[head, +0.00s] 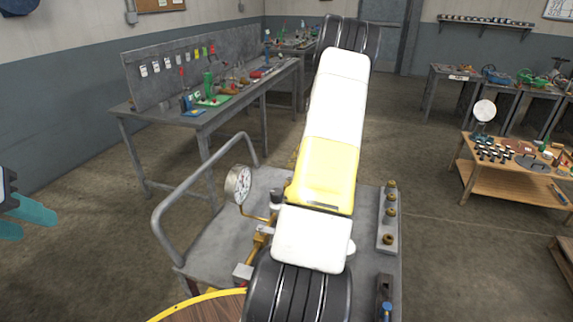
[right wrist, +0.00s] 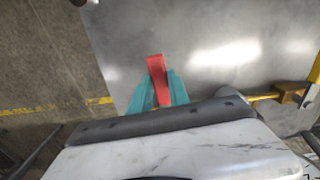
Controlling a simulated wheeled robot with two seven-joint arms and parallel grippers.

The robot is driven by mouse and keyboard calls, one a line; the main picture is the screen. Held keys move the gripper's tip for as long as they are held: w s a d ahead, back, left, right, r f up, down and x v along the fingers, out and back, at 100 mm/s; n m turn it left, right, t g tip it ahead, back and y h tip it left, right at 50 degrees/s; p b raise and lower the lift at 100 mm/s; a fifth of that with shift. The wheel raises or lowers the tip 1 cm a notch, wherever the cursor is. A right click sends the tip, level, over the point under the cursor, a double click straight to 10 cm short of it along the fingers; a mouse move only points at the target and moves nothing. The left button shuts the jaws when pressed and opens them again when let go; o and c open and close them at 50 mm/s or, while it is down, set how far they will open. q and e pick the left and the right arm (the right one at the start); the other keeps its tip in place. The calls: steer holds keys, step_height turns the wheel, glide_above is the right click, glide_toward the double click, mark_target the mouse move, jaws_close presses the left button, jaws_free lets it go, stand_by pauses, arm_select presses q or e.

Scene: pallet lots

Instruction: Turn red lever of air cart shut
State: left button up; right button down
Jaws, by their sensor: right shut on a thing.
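The air cart (head: 215,240) is a grey metal cart with a tube handle, in the middle of the head view. A round pressure gauge (head: 238,185) and yellow pipework stand on it. The red lever (right wrist: 157,72) shows in the right wrist view, between the teal fingers of my right gripper (right wrist: 158,92), which is shut on it. The lever's far end sticks out past the fingertips. In the head view my white and yellow right arm hides the lever and right gripper. My left gripper (head: 28,218) is at the left edge, empty, its teal fingers apart, far from the cart.
A block with several brass fittings (head: 388,240) is on the cart's right side. A round wooden top with a yellow rim (head: 205,308) is at the bottom. A grey workbench (head: 225,105) stands behind, a wooden table (head: 490,175) at right. The floor between is clear.

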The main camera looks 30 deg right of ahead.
steer(key=shift+s+a+m, duration=0.2)
steer(key=shift+a+m, duration=0.15)
steer(key=shift+m, duration=0.15)
steer(key=shift+a, duration=0.1)
steer(key=c, duration=1.2)
jaws_free()
steer(key=shift+c, duration=0.2)
steer(key=shift+r, duration=3.9)
